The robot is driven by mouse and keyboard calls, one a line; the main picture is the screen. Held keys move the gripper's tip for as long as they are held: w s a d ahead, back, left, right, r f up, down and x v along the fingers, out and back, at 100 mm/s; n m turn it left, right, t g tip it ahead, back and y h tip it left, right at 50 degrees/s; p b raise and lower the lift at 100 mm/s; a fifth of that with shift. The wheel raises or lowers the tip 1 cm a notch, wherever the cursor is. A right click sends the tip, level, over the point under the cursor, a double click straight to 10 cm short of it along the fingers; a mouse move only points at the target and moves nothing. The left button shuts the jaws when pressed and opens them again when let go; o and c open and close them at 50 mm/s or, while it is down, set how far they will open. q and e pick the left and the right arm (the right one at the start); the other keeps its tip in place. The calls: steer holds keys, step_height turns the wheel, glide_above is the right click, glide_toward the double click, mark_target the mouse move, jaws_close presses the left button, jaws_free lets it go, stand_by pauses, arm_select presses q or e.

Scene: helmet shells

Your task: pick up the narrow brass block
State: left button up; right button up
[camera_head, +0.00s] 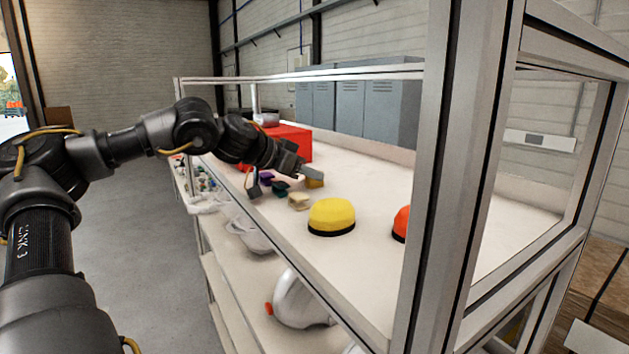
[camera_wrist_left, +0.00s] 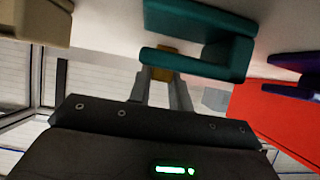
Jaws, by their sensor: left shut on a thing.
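The narrow brass block (camera_head: 314,183) is at the fingertips of my left gripper (camera_head: 312,174), over the white shelf top beyond the yellow helmet shell. In the left wrist view the brass block (camera_wrist_left: 162,74) shows between the two fingers, partly hidden behind a teal U-shaped block (camera_wrist_left: 205,62). My left gripper is shut on the brass block. I cannot tell whether the block touches the shelf. My right gripper is not in view.
A cream block (camera_head: 299,201), a dark teal block (camera_head: 280,187) and a purple block (camera_head: 266,178) stand close by. The yellow helmet shell (camera_head: 332,215) and an orange shell (camera_head: 401,223) are nearer. A red box (camera_head: 292,143) is behind. A frame post (camera_head: 455,150) rises at right.

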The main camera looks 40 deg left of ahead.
arm_select(q)
jaws_close()
steer(key=shift+a+r, duration=0.1)
steer(key=shift+r, duration=0.4)
step_height(320, 180, up, 2)
steer(key=shift+a+r+b, duration=0.15)
steer(key=shift+r+b, duration=0.05)
steer(key=shift+b, duration=0.7)
steer(key=s+a+r+b, duration=0.5)
steer(key=s+a+r, duration=0.4)
steer(key=a, duration=0.1)
steer(key=shift+s+r, duration=0.15)
steer(key=shift+r, duration=0.2)
